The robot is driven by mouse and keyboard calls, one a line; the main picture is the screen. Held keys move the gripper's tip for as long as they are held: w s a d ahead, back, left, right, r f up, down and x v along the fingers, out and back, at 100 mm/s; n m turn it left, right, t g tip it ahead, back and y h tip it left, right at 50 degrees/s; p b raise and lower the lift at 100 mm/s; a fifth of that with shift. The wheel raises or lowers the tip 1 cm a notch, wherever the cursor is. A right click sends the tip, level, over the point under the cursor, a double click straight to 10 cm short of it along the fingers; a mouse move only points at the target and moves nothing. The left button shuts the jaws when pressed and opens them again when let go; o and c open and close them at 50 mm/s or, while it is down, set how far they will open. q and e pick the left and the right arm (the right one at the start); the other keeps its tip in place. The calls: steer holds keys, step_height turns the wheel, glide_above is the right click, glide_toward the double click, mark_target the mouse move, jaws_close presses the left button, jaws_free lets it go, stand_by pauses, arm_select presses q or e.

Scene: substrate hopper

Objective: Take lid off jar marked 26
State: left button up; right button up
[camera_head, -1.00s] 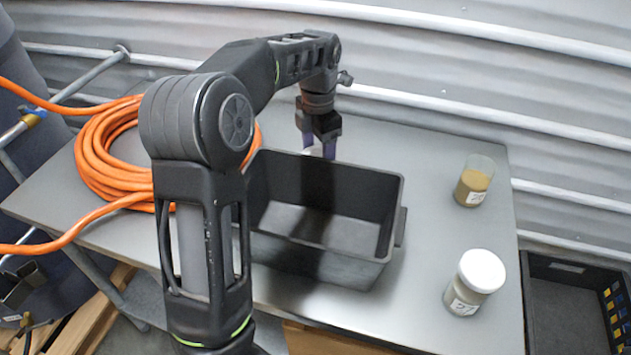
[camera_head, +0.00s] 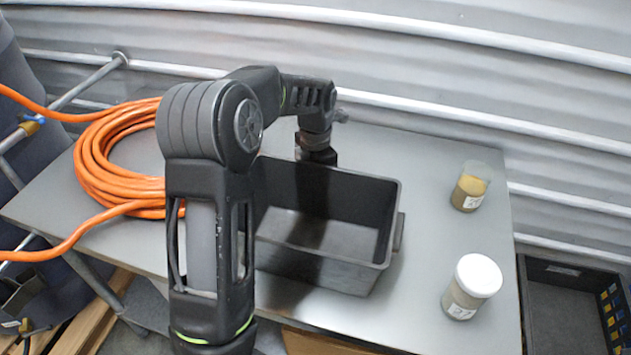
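My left arm reaches over the black bin. My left gripper (camera_head: 317,156) points down at the bin's far wall, and its fingers are hidden behind that wall. I cannot see whether it holds anything. No jar clearly marked 26 shows. A glass jar without a lid (camera_head: 469,190), with tan contents, stands at the back right; its label is too small to read surely. A jar with a white lid (camera_head: 471,287) stands upright at the front right; its label seems to read 27. My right gripper is not in view.
The empty black bin (camera_head: 345,277) stands mid-table, partly behind my arm. A coiled orange hose (camera_head: 95,170) lies on the left of the grey table (camera_head: 425,185). A dark crate (camera_head: 565,310) stands beyond the table's right edge. The tabletop between bin and jars is clear.

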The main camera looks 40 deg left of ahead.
arm_select(q)
steer(key=shift+f, duration=0.1)
steer(key=o, duration=1.6)
steer(key=shift+c, duration=0.2)
steer(key=shift+r, duration=0.45)
step_height(320, 180, up, 11)
steer(key=shift+r+b, duration=0.2)
steer(key=shift+b, duration=0.25)
